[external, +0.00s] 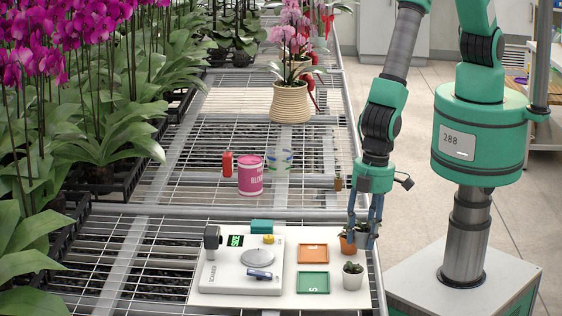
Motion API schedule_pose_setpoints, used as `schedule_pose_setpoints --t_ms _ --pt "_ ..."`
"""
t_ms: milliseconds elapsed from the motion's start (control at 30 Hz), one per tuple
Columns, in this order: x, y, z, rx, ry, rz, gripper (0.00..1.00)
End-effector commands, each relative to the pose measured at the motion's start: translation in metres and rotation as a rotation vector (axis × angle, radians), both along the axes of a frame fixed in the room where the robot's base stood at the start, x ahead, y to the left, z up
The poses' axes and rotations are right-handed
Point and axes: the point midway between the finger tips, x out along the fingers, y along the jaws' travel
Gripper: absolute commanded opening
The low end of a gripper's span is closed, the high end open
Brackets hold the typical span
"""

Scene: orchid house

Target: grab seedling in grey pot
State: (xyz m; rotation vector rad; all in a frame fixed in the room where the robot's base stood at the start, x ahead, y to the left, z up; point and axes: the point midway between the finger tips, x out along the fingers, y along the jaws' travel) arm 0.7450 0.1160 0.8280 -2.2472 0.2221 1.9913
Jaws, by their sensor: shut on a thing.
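My gripper (363,238) points down at the right edge of the white board. Its blue-grey fingers are shut around a small potted seedling (362,228). Green leaves show between the fingers; the pot looks grey, though the fingers hide much of it. I cannot tell whether it touches the board. A whitish pot with a small green plant (353,277) stands in front of my gripper, upright on the board.
The white board (325,232) also holds a scale (243,271), an orange tray (313,253), a green tray (312,282) and a teal block (262,226). Behind on the mesh bench are a pink tin (250,175) and a red bottle (227,164). Orchids crowd the left.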

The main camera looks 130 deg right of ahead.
Motion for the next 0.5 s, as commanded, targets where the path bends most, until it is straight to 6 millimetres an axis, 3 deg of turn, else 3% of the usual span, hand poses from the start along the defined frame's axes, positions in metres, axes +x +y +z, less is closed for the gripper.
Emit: schedule_pose_setpoints --t_ms 200,500 --pt "-0.045 -0.007 0.005 -0.001 0.001 0.002 0.11" --pt "-0.089 -0.014 0.009 0.0 -0.001 0.001 0.11"
